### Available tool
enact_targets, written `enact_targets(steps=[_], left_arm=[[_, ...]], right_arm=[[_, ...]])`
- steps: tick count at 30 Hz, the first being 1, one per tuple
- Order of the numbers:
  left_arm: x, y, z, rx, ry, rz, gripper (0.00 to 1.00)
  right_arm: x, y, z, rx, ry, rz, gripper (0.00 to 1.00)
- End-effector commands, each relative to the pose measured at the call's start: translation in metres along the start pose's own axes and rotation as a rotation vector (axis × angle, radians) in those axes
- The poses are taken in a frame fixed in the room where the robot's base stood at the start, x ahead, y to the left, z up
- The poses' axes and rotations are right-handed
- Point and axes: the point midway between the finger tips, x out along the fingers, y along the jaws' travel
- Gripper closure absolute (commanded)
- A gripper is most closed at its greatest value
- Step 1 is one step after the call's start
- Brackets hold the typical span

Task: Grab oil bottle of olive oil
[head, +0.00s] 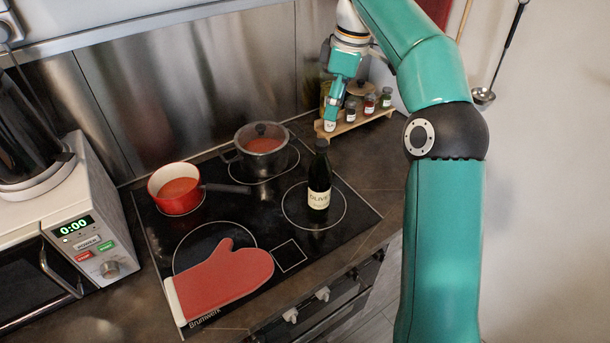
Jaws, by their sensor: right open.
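The olive oil bottle (319,188) is dark with a pale label reading "OLIVE". It stands upright on the right part of the black cooktop, inside a ring marking. My right gripper (333,112) is open and points down behind the bottle, near the left end of the wooden spice rack. It is apart from the bottle, and its fingers partly cover what stands on the rack's left side. My left gripper is not in view.
The spice rack (372,118) holds several small jars. A red saucepan (179,190) and a dark lidded pot (262,148) stand on the cooktop (255,213). A red oven mitt (222,281) lies at the front. A microwave (95,235) is on the left. A ladle (484,96) hangs right.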

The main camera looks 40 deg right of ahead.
Motion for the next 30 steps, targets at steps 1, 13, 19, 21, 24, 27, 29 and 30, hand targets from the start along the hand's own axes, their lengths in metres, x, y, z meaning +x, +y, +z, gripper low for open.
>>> enact_targets(steps=[1,13,19,21,24,27,29,30], left_arm=[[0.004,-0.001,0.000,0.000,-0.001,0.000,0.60],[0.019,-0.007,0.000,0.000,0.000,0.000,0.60],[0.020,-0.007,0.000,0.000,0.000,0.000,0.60],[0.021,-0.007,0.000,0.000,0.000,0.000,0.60],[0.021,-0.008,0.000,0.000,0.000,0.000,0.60],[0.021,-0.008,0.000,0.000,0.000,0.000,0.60],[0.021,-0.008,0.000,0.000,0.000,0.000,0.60],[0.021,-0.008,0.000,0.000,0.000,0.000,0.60]], right_arm=[[0.007,-0.001,-0.001,-0.002,-0.002,-0.003,0.38],[0.064,-0.002,-0.007,-0.011,-0.002,-0.004,0.38],[0.074,-0.004,-0.008,-0.012,-0.001,-0.004,0.38],[0.082,-0.006,-0.008,-0.012,-0.002,-0.005,0.38],[0.094,-0.010,-0.009,-0.013,-0.002,-0.005,0.38],[0.108,-0.011,-0.009,-0.012,-0.003,-0.005,0.38],[0.114,-0.011,-0.009,-0.012,-0.002,-0.005,0.38],[0.117,-0.011,-0.009,-0.012,-0.001,-0.004,0.38]])
